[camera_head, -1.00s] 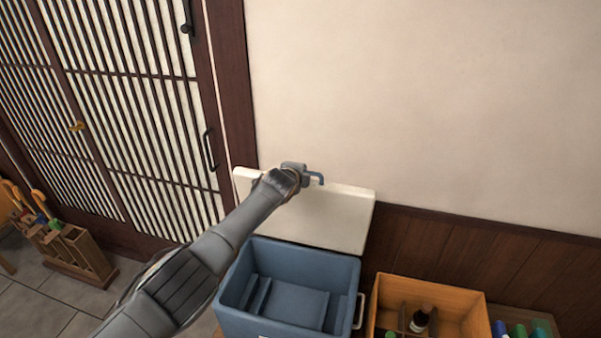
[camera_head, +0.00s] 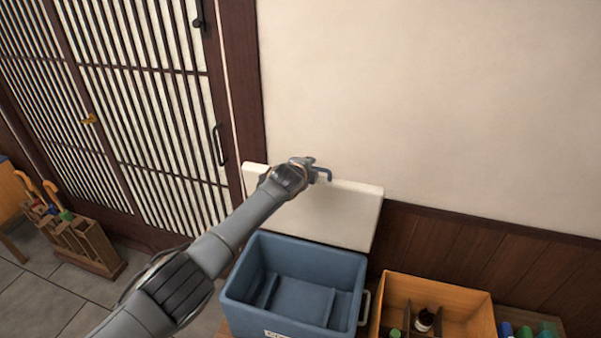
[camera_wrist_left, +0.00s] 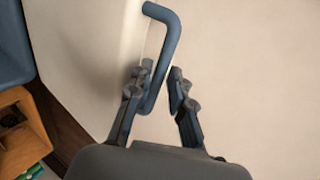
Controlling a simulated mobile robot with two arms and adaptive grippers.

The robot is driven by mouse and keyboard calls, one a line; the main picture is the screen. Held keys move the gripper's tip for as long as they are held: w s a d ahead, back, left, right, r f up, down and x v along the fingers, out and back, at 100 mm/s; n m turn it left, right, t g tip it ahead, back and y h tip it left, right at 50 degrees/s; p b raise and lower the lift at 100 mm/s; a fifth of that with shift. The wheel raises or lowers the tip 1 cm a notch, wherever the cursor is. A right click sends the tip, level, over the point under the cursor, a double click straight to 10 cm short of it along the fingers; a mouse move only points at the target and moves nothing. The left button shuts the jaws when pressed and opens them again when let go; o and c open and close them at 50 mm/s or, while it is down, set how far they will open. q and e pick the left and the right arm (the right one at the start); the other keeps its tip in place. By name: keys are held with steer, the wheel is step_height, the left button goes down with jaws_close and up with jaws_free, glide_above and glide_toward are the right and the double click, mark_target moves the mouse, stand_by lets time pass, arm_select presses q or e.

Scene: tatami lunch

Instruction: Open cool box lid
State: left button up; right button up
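The blue cool box (camera_head: 290,322) stands at the bottom centre of the head view, its inside in plain view. Its white lid (camera_head: 350,212) stands up, tilted back at the wall side. A blue bent handle (camera_head: 325,172) sticks out from the lid's upper edge. My left gripper (camera_head: 310,165) is at that edge, beside the handle. In the left wrist view its fingers (camera_wrist_left: 158,88) are apart, with the handle (camera_wrist_left: 172,38) running between them. A narrow gap shows between the handle and the right-hand finger. My right gripper is not in view.
A wooden divided crate (camera_head: 478,318) with bottles stands right of the cool box. A slatted sliding door (camera_head: 150,120) is at the left, with an umbrella rack (camera_head: 95,250) on the floor. The plain wall (camera_head: 430,100) is close behind the lid.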

arm_select(q)
steer(key=v, duration=1.1)
steer(key=shift+d, duration=0.1)
stand_by(0.4)
